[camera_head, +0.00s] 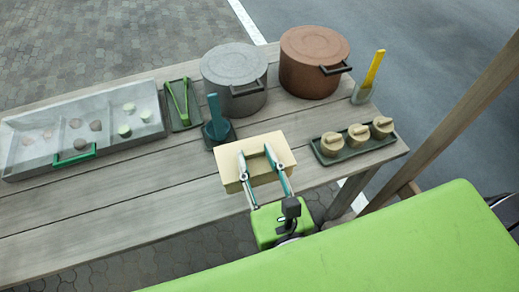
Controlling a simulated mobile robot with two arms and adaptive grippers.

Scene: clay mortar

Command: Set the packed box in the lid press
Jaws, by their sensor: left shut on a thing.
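A cream, block-shaped box (231,164) is at the middle front of the wooden table in the head view. My left gripper (254,162) is shut on it, with its two fingers reaching over the top of the box. I cannot tell whether the box touches the table. A dark teal piece with an upright handle (214,112) stands just behind and left of the box. I cannot tell whether it is the lid press; nothing else is clearly one. The contents of the box are hidden. My right gripper is not in view.
A grey pot (234,70) and a brown pot (313,58) stand at the back. A dark tray (343,155) with round tan pieces lies right of the box. Green tongs (178,100) and a clear-lidded case (45,124) are left. The front left planks are clear.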

